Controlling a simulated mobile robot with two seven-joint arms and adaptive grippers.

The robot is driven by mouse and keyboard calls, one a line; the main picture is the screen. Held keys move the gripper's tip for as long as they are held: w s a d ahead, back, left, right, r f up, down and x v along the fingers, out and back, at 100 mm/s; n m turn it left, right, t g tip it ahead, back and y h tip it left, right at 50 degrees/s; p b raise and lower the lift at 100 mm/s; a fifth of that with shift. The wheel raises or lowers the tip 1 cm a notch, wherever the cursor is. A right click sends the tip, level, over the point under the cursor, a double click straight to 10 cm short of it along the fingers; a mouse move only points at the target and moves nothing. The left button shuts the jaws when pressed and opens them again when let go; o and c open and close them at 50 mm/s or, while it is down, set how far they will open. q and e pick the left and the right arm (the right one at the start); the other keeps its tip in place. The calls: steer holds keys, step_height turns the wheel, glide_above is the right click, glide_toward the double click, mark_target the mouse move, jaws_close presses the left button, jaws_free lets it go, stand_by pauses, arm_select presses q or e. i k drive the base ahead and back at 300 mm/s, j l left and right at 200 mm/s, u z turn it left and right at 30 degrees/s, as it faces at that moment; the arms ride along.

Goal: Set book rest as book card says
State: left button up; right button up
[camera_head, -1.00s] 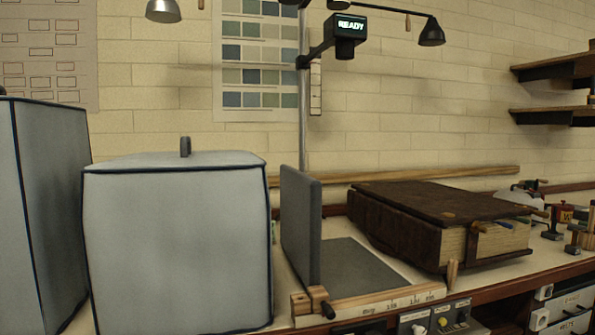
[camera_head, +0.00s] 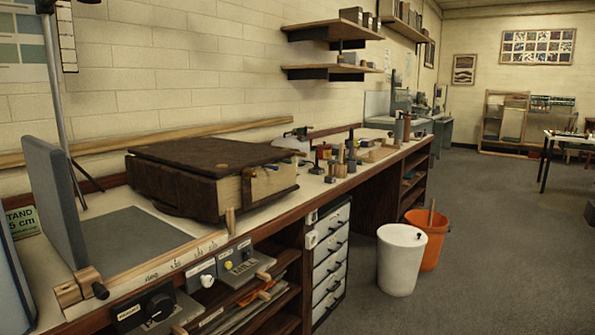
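The book rest (camera_head: 57,200) stands at the left end of the bench, with an upright grey padded panel and a flat grey bed (camera_head: 125,237) to its right. A thick brown book (camera_head: 205,165) lies closed and flat to the right of the bed. No book card can be made out. Neither of my grippers is in view.
Control boxes (camera_head: 158,303) and drawers (camera_head: 330,262) are under the bench. A white bin (camera_head: 399,262) and an orange bucket (camera_head: 432,236) stand on the floor. Open floor lies at right.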

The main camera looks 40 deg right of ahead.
mark_target(47, 165)
steer(key=l+z, duration=0.1)
steer(key=l, duration=0.5)
steer(key=i+l+z, duration=0.1)
steer(key=l, duration=0.45)
steer(key=l+z, duration=0.1)
steer(key=l, duration=0.5)
steer(key=i+l+z, duration=0.1)
steer(key=l, duration=0.45)
steer(key=i+l, duration=0.15)
steer(key=l, duration=0.4)
steer(key=i+j+u, duration=0.1)
steer(key=u, duration=0.4)
steer(key=i+j+u, duration=0.15)
steer(key=j+u, duration=0.15)
steer(key=u, duration=0.15)
steer(key=i+j+u, duration=0.1)
steer(key=u, duration=0.4)
steer(key=k+j+z, duration=0.3)
steer(key=z, duration=0.15)
steer(key=i, duration=0.45)
